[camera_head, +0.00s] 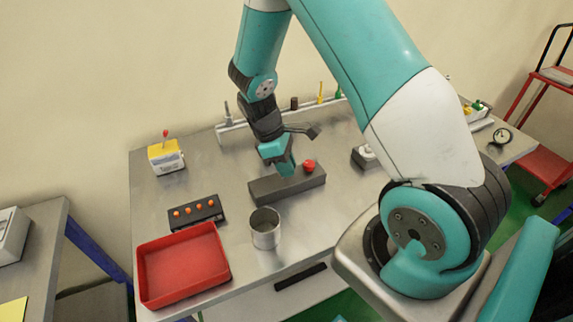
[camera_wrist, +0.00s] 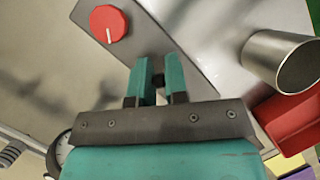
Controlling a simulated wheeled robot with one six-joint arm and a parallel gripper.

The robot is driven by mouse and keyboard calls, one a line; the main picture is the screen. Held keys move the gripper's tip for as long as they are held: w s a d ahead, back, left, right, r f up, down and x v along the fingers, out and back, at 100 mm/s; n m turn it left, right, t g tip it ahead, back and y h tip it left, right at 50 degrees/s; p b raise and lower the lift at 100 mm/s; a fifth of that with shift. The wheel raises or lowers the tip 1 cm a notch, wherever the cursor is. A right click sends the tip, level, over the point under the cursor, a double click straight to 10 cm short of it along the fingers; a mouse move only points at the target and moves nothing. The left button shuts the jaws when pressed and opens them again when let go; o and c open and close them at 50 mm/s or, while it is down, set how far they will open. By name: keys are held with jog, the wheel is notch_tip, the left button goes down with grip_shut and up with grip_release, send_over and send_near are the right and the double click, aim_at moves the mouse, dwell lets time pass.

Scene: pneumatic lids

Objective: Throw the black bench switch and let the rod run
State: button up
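A long dark grey box (camera_head: 297,187) lies on the bench under my gripper, with a round red knob (camera_head: 309,166) on its right part. In the wrist view the box (camera_wrist: 152,42) and the red knob (camera_wrist: 108,24) show just beyond my fingers. My gripper (camera_head: 287,172) points down at the box's middle. Its two teal fingers (camera_wrist: 157,78) stand a little apart. No rod can be made out clearly.
A metal cup (camera_head: 265,235) stands in front of the box, and a red tray (camera_head: 184,267) lies front left. A black strip with several orange buttons (camera_head: 196,213) and a yellow-white box with a red-tipped lever (camera_head: 166,157) are to the left. A gauge (camera_head: 502,136) stands right.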

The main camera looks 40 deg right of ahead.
grip_shut()
jog(key=shift+d+y, duration=0.25)
jog(key=shift+y, duration=0.35)
jog(key=shift+s+d+f+t+y, duration=0.1)
jog(key=shift+t+y, duration=0.2)
jog(key=o, duration=0.5)
grip_release()
jog(key=shift+o, duration=0.2)
jog(key=b+v, duration=0.2)
jog(key=v, duration=1.5)
